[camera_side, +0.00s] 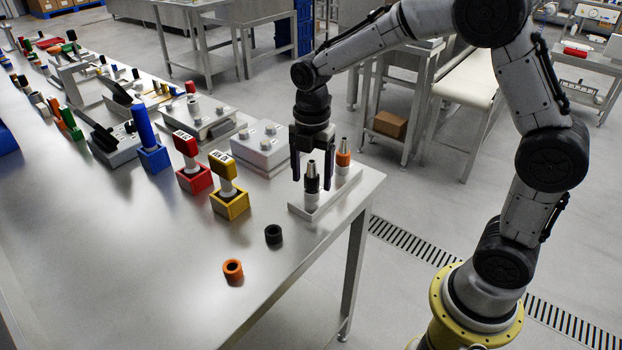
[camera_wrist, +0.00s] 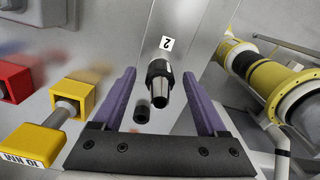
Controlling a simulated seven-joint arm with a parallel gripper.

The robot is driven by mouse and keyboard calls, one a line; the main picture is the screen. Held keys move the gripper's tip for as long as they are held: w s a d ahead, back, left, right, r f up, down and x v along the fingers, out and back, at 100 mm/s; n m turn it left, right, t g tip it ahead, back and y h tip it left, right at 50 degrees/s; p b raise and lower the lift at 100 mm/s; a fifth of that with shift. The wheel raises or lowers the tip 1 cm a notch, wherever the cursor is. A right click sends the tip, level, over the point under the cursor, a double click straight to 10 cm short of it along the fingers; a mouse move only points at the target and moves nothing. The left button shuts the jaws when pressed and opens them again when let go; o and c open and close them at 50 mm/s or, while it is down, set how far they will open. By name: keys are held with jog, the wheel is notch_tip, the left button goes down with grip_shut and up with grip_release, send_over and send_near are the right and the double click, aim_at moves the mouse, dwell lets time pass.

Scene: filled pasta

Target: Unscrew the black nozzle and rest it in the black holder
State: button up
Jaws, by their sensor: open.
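The black nozzle (camera_side: 312,182) stands upright with a metal tip on a white post, on a pale base plate (camera_side: 304,213) near the table's right edge. My gripper (camera_side: 311,186) points down above it, with its fingers open on either side of the nozzle. In the wrist view the black nozzle (camera_wrist: 158,83) shows between the two spread fingers (camera_wrist: 159,73), with a gap on each side. The black holder (camera_side: 273,234), a short open ring, stands empty on the table to the left and nearer the front; it also shows in the wrist view (camera_wrist: 142,113).
An orange nozzle (camera_side: 343,154) stands on the same plate, close to my right finger. An orange holder (camera_side: 233,270) sits near the black one. Yellow (camera_side: 230,204), red (camera_side: 195,181) and blue (camera_side: 153,158) blocks with handles stand to the left.

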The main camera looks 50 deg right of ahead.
jog(key=m, duration=1)
jog(key=shift+m, duration=0.4)
jog(key=m, duration=0.4)
jog(key=shift+m, duration=0.4)
jog(key=m, duration=0.5)
grip_shut()
